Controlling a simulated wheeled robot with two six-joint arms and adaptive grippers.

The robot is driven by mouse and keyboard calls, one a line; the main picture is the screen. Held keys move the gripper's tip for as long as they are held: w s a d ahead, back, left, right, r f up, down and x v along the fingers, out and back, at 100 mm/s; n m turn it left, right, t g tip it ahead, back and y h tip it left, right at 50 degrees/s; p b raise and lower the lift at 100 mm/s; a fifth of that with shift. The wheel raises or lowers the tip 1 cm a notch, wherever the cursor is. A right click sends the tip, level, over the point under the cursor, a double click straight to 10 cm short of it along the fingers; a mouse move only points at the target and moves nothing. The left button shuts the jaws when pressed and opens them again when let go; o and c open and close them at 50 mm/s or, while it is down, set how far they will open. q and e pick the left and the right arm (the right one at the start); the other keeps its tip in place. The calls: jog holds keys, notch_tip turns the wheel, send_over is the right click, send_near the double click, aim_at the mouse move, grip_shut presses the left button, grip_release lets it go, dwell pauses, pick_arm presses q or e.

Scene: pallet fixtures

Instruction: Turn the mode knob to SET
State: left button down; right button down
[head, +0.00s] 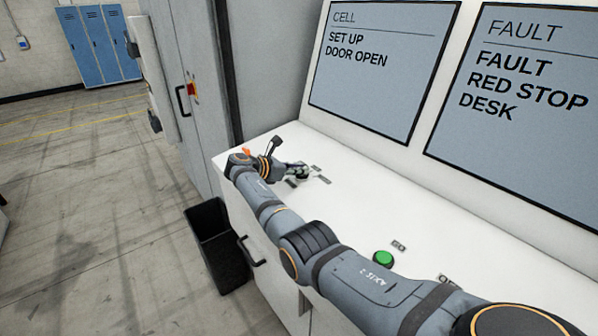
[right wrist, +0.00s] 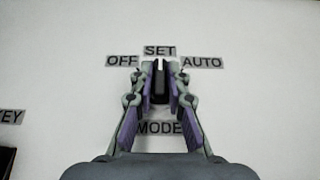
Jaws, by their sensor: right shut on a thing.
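The mode knob (right wrist: 160,82) is a dark narrow handle on the white desk top, with its long side pointing up the picture toward the SET label (right wrist: 160,51). The OFF label (right wrist: 122,61) is to its left and the AUTO label (right wrist: 202,62) to its right. The MODE label (right wrist: 160,128) is below, partly covered by the fingers. My right gripper (right wrist: 160,85) is shut on the knob, one finger on each side. In the head view my right gripper (head: 300,170) is at the desk's far left part, where the knob is mostly hidden. My left gripper is not in view.
A green button (head: 383,258) stands on the desk (head: 345,215) below my right arm's far side. Two screens, CELL (head: 380,75) and FAULT (head: 520,110), rise behind. A KEY label (right wrist: 10,117) and a dark part (right wrist: 6,160) are at left. A black bin (head: 217,245) stands on the floor.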

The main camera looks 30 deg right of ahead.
jog(key=c, duration=1.3)
grip_release()
jog(key=shift+a, duration=0.1)
jog(key=v, duration=1.2)
